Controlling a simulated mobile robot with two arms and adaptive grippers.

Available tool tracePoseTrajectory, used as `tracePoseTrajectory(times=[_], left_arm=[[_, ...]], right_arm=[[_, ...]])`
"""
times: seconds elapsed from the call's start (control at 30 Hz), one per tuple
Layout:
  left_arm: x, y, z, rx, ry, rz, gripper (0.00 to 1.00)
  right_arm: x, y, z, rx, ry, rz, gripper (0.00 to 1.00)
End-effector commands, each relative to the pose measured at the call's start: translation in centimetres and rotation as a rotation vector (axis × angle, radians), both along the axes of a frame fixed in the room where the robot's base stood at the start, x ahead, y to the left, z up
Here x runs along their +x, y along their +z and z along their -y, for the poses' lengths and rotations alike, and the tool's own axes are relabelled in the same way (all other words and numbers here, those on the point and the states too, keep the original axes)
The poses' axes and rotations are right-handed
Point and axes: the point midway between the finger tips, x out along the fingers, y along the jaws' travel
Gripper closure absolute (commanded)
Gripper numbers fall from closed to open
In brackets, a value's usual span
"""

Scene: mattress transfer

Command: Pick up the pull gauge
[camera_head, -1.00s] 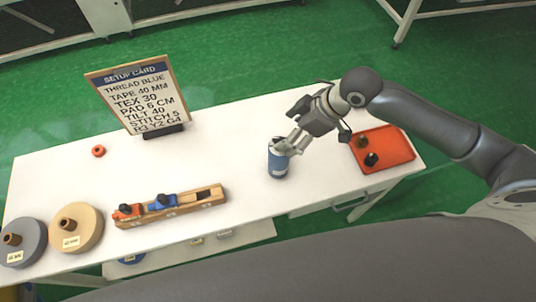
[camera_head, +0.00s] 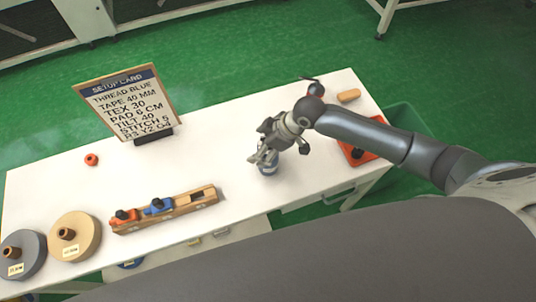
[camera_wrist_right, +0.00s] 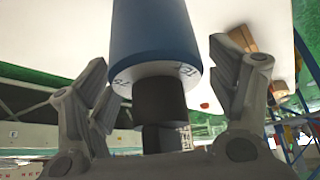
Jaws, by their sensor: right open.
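No object is labelled as the pull gauge, and I cannot tell for sure which one it is. A blue cylinder (camera_head: 268,169) stands upright on the white table, right of the middle. In the right wrist view the blue cylinder (camera_wrist_right: 154,35) has a pale end ring with small print, "TEX" among it, and a black stem. My right gripper (camera_head: 264,157) is over the cylinder's top, which it partly hides. In the wrist view the open fingers (camera_wrist_right: 163,90) stand on either side of the stem, with gaps visible. My left gripper is out of view.
A wooden rack (camera_head: 166,210) holds a red and a blue piece. A setup card (camera_head: 129,103) stands behind it. An orange tray (camera_head: 350,158) is partly behind my arm; a tan block (camera_head: 348,96) lies at back right.

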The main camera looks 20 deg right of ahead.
Motion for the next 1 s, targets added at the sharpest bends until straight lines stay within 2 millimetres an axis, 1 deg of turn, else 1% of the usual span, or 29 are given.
tracePoseTrajectory(times=[0.2, 0.23, 0.83, 1.0], left_arm=[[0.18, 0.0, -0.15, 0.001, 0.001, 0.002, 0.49], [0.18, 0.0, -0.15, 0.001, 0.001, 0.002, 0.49], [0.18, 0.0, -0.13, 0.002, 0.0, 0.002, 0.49], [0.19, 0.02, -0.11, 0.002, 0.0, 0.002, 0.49]], right_arm=[[0.0, -0.09, -0.05, 0.0, 0.001, 0.0, 0.21], [0.0, -0.1, -0.04, 0.0, 0.001, 0.0, 0.23], [-0.01, -0.07, -0.03, 0.0, 0.001, 0.0, 1.0], [0.1, 0.11, -0.08, 0.002, 0.0, 0.003, 1.0]])
